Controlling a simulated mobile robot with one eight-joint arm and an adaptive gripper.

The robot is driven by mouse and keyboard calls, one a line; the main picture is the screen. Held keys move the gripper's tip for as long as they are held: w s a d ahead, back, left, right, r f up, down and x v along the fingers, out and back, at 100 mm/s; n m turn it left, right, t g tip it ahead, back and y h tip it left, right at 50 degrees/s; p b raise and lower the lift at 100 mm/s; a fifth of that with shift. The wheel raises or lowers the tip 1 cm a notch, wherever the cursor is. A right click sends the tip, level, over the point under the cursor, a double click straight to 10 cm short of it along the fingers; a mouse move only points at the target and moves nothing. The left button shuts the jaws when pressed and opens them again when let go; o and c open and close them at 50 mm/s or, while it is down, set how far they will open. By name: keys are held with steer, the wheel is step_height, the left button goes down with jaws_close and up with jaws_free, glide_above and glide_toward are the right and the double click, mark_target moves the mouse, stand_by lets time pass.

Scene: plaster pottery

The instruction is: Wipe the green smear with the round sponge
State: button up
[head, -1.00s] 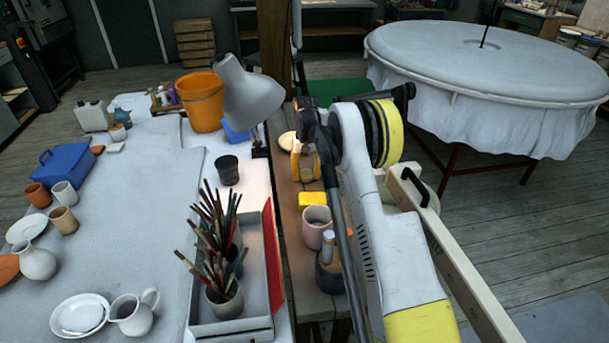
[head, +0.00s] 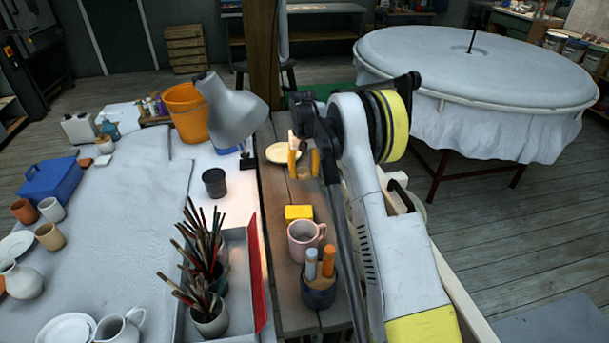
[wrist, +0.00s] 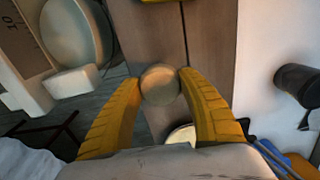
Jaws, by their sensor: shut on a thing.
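My gripper (head: 303,168) has two yellow fingers and hangs over the narrow wooden bench (head: 285,190). In the wrist view the fingers (wrist: 160,88) are shut on the round sponge (wrist: 160,84), a tan ball-like thing between the two tips. The sponge appears held above the planks; its exact height is hard to tell. I cannot make out the green smear on the bench in either view. My arm hides part of the bench's right side.
A cream plate (head: 284,153) lies beside the gripper. Nearer stand a yellow block (head: 298,212), a pink mug (head: 303,243) and a dark pot (head: 319,292) with handled tools. A grey lamp (head: 232,110) leans over the left table near the bench.

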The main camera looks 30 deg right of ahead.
steer(key=shift+r+p, duration=0.4)
steer(key=shift+r, duration=0.65)
